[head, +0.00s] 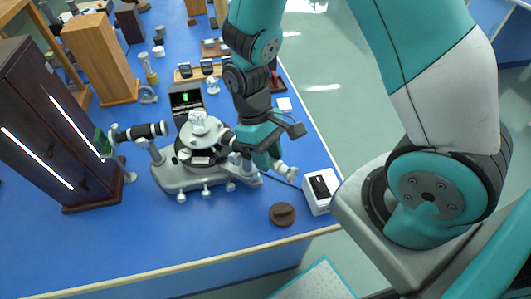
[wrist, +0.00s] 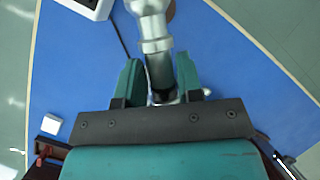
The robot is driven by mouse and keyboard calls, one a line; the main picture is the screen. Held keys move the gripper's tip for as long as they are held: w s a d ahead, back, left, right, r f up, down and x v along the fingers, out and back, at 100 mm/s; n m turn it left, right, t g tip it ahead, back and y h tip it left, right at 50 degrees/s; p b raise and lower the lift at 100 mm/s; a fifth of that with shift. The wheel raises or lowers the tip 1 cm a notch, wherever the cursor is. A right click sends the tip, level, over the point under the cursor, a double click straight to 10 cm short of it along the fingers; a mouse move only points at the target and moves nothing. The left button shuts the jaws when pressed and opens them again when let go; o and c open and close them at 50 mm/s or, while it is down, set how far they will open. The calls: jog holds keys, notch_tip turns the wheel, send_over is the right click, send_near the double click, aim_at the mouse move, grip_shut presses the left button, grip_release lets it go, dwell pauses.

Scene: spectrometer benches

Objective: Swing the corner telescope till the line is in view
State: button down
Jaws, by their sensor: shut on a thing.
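The spectrometer (head: 200,152) stands on the blue bench, with a grey base and a round dark table. Its black collimator tube (head: 140,132) points left at a dark cabinet. The telescope (head: 286,172) sticks out to the lower right, its pale eyepiece end showing past my gripper (head: 264,152). In the wrist view my gripper (wrist: 158,72) has its teal fingers on either side of the silver telescope tube (wrist: 154,40), shut on it. The rest of the tube is partly hidden behind my gripper. A small dark screen (head: 185,98) behind the spectrometer shows a green mark.
A tall dark cabinet (head: 55,130) with bright slits stands at the left. A white box (head: 320,190) and a brown disc (head: 283,214) lie near the telescope's end, by the bench edge. A wooden block (head: 100,58) and small items stand behind. The front left bench is clear.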

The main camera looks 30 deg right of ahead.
jog(key=shift+w, duration=0.1)
jog(key=c, duration=0.9)
grip_release()
jog(key=b+v, duration=0.1)
jog(key=v, duration=1.6)
jog(key=shift+r, duration=0.25)
jog(key=shift+a, duration=0.1)
jog(key=s+a+r+n+t+y, duration=0.1)
jog(key=s+a+r+t+y, duration=0.1)
jog(key=s, duration=0.5)
jog(key=s+a+r+n+t+y, duration=0.1)
jog(key=s+a+r+t+y, duration=0.1)
jog(key=s+a, duration=0.2)
jog(key=s, duration=0.3)
jog(key=shift+s+r+t, duration=0.35)
jog(key=shift+r+t, duration=0.05)
jog(key=shift+a, duration=0.1)
